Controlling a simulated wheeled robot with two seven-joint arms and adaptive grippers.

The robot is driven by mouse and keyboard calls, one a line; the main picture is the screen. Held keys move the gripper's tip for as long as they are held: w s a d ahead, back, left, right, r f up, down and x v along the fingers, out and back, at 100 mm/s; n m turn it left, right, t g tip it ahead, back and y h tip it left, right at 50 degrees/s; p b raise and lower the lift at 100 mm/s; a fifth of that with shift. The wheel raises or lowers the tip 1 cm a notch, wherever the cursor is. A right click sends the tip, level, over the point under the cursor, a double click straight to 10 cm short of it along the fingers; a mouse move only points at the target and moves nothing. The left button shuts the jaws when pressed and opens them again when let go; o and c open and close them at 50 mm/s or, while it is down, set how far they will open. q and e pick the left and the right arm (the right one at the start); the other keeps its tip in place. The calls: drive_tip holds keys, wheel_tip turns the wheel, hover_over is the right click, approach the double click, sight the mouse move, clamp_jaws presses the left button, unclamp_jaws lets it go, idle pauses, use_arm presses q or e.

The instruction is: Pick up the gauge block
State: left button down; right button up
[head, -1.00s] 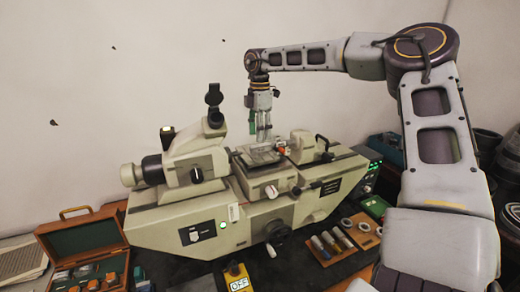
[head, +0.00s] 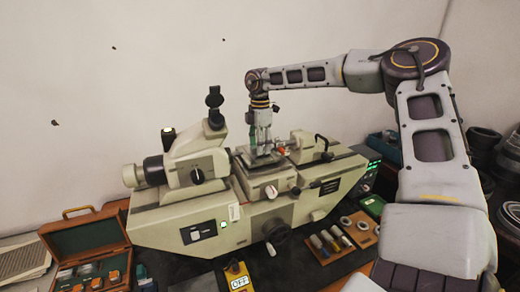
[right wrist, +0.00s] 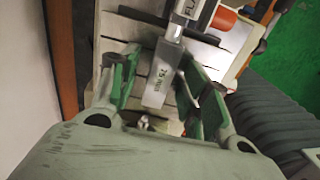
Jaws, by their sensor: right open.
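The gauge block, a grey metal bar marked "75 mm" (right wrist: 158,88), lies on the slatted stage of the measuring machine, seen in the right wrist view. My right gripper (right wrist: 162,86) is open, with its green-sided fingers on either side of the block. A gap shows at the left finger; whether the right finger touches the block I cannot tell. In the head view my right gripper (head: 262,150) points down at the stage (head: 262,168), and its fingers largely hide the block. My left gripper is not in view.
The measuring machine's eyepiece head (head: 198,165) stands left of the gripper and its tailstock (head: 302,147) close on the right. An orange-red part (right wrist: 223,18) is near the block's far end. A wooden case (head: 84,240) and a ring tray (head: 360,230) flank the machine.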

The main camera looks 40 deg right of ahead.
drive_tip(key=shift+c, duration=0.4)
clamp_jaws()
drive_tip(key=shift+r, duration=0.1)
drive_tip(key=shift+w+r, duration=0.1)
drive_tip(key=shift+r, duration=0.55)
wheel_tip(320, 180, up, 27)
drive_tip(key=shift+f+p, duration=0.2)
drive_tip(key=shift+p, duration=0.15)
idle(0.5)
